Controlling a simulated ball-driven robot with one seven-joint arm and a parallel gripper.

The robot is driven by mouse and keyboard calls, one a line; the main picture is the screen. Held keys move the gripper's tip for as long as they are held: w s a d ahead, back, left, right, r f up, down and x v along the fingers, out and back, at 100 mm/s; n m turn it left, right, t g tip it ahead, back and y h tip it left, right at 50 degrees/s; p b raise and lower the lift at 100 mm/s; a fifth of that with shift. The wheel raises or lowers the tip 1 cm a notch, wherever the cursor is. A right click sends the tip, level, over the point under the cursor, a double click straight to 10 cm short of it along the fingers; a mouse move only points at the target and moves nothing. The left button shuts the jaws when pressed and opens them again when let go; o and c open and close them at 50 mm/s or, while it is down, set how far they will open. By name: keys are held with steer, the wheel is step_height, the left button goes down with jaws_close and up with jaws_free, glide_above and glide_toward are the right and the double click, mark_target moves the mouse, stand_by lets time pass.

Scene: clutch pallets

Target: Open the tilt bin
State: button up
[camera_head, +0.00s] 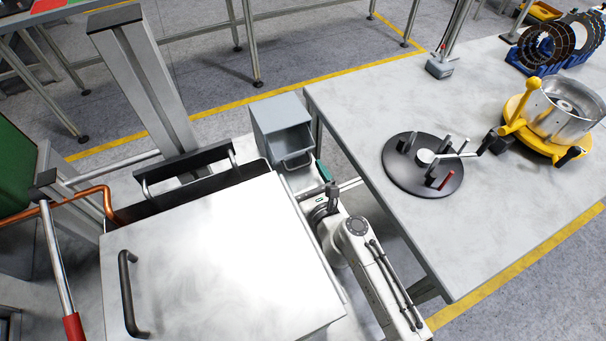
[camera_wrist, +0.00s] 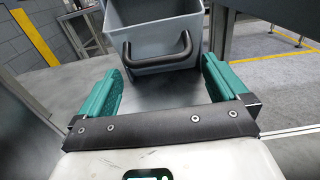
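The tilt bin (camera_head: 284,118) is a grey box with a dark bar handle on its front, beside the workbench. In the wrist view its front wall (camera_wrist: 165,65) and handle (camera_wrist: 157,52) are straight ahead, and part of its hollow inside shows above the front's edge. The front looks tilted out from the housing, but I cannot tell how far. My gripper (camera_head: 323,172) is just in front of the bin. In the wrist view my gripper (camera_wrist: 160,68) has its two green fingers wide apart, on either side of the handle, with nothing between them. Contact is not clear.
A workbench (camera_head: 360,110) stands on the right, with a black round fixture (camera_head: 408,178) and a yellow-based metal housing (camera_head: 560,105). A large pale cabinet top (camera_head: 215,260) with a black handle lies to the left, close to my arm. A grey post (camera_head: 150,90) rises behind.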

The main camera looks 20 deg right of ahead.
steer(key=shift+r, duration=0.1)
steer(key=s+b, duration=0.1)
steer(key=s, duration=1)
steer(key=shift+w+d, duration=0.1)
